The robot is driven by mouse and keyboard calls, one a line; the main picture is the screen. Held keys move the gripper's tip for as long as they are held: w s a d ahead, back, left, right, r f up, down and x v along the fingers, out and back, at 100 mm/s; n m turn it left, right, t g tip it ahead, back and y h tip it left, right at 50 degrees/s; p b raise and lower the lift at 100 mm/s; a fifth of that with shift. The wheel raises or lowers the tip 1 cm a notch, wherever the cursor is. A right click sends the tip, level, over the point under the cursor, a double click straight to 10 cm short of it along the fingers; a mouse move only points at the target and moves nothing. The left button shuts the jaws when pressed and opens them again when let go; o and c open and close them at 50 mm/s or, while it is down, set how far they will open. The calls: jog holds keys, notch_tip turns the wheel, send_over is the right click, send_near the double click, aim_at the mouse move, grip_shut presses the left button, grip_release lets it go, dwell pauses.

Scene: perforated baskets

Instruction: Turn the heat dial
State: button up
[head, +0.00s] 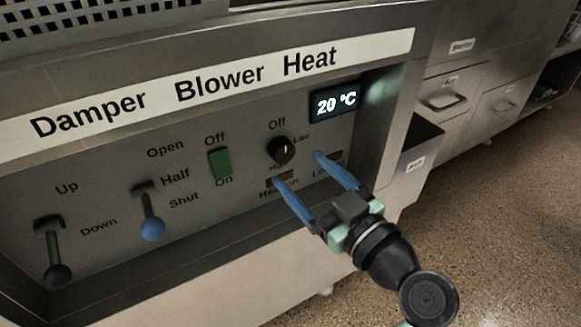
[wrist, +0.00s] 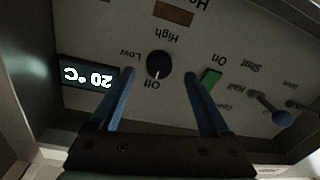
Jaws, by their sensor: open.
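The heat dial (head: 281,150) is a round black knob on the grey control panel, below the word "Heat", with Off, Low and High marked around it. Its white pointer mark is at the Off side in the wrist view (wrist: 158,64). My gripper (head: 297,167) is open and empty, with two blue fingers pointing at the panel just right of and below the dial in the head view. In the wrist view, upside down, the dial shows between and beyond the fingertips (wrist: 162,74). I see no contact with the dial.
A display (head: 335,102) reads 20 °C. A green blower switch (head: 220,163) is left of the dial. A blue-knobbed lever (head: 151,222) and a black lever (head: 54,255) stick out farther left. Drawers (head: 448,99) stand at the right.

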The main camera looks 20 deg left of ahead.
aim_at(287, 156)
jog(key=shift+b+x, duration=0.55)
jog(key=shift+x, duration=1.65)
jog(key=shift+w+d, duration=0.1)
jog(key=shift+c, duration=0.2)
grip_shut()
